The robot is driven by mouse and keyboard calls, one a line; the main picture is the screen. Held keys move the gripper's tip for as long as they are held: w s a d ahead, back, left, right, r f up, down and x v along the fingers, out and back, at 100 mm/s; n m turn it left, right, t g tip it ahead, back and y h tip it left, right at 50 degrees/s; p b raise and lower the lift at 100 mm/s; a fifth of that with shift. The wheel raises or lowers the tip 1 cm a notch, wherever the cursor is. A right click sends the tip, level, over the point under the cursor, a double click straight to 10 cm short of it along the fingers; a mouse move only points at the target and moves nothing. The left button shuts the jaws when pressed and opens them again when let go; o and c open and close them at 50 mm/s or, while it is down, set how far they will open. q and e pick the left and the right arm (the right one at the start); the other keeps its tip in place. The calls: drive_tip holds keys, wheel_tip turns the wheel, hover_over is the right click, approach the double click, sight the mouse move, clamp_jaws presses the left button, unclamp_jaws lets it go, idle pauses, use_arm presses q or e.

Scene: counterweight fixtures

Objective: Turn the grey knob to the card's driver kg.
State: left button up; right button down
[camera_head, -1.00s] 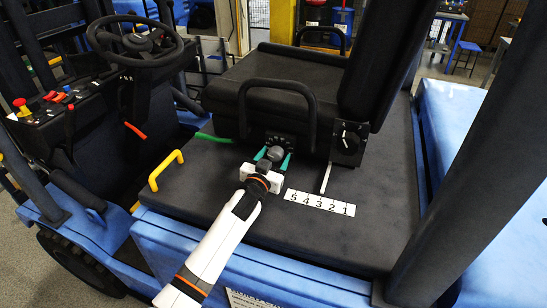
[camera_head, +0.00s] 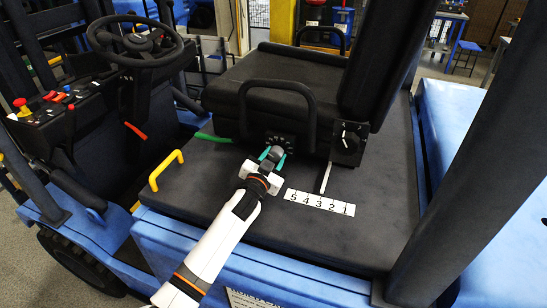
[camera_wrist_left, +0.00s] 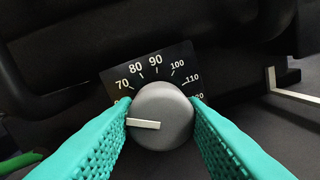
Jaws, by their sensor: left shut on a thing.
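The grey knob (camera_wrist_left: 168,100) fills the middle of the left wrist view, in front of a black dial plate (camera_wrist_left: 119,79). Its white pointer points left, near the low end, just below the partly hidden mark under 70. Marks 70, 80, 90, 100 and 110 are readable; the last one is partly covered. My left gripper (camera_wrist_left: 162,115) has its teal fingers on both sides of the knob, shut on it. In the head view the left gripper (camera_head: 272,155) is at the seat's base. My right gripper is not in view. No readable driver kg shows.
A white strip numbered 5 to 1 (camera_head: 319,203) lies right of the gripper, below a white lever (camera_head: 326,178). A yellow handle (camera_head: 166,169) stands left. A black bar (camera_head: 278,85) arches above the knob.

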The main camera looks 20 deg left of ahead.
use_arm(q)
drive_tip(key=m, duration=0.3)
drive_tip(key=shift+m, duration=0.4)
drive_tip(key=m, duration=0.4)
drive_tip(key=shift+p, duration=0.3)
drive_tip(key=m, duration=0.3)
drive_tip(key=shift+m, duration=0.4)
drive_tip(key=shift+m+y+p, duration=0.3)
drive_tip(key=shift+m+p, duration=0.05)
drive_tip(key=shift+m, duration=1.25)
drive_tip(key=o, duration=1)
drive_tip(key=shift+s, duration=0.1)
